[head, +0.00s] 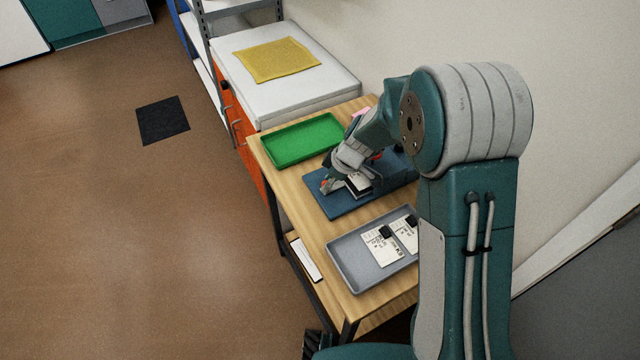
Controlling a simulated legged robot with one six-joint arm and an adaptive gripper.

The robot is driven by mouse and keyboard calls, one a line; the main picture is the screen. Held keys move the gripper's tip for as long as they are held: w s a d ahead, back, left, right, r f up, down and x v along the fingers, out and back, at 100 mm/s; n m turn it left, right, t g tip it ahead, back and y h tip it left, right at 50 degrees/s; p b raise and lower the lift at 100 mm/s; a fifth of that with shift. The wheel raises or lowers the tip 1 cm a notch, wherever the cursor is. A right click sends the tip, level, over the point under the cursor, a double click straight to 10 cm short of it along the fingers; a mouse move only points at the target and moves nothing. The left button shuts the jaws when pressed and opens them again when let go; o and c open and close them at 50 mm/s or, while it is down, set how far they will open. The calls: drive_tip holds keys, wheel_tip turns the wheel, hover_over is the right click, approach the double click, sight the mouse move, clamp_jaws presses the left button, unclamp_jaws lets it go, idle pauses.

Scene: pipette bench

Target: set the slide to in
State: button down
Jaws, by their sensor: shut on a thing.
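A blue base plate (330,206) lies on the wooden bench, with a small white and dark device (358,183) standing on it. My gripper (331,186) reaches down over the left part of this plate, beside the device. It is shut on a small part there, which I take to be the slide. The fingers and my arm hide most of the slide, so its exact position cannot be told. My arm also covers the back right of the plate.
A green tray (266,148) lies behind the plate. A grey tray (345,262) with white labelled cards (381,249) and dark blocks lies in front. A white-topped cabinet (331,86) bearing a yellow cloth (262,68) adjoins the bench (316,243). The floor at left is mostly clear.

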drive_tip(key=shift+f, duration=0.1)
drive_tip(key=shift+c, duration=2.1)
unclamp_jaws()
drive_tip(key=shift+a, duration=0.15)
drive_tip(key=v, duration=1.2)
drive_tip(key=shift+a, duration=0.15)
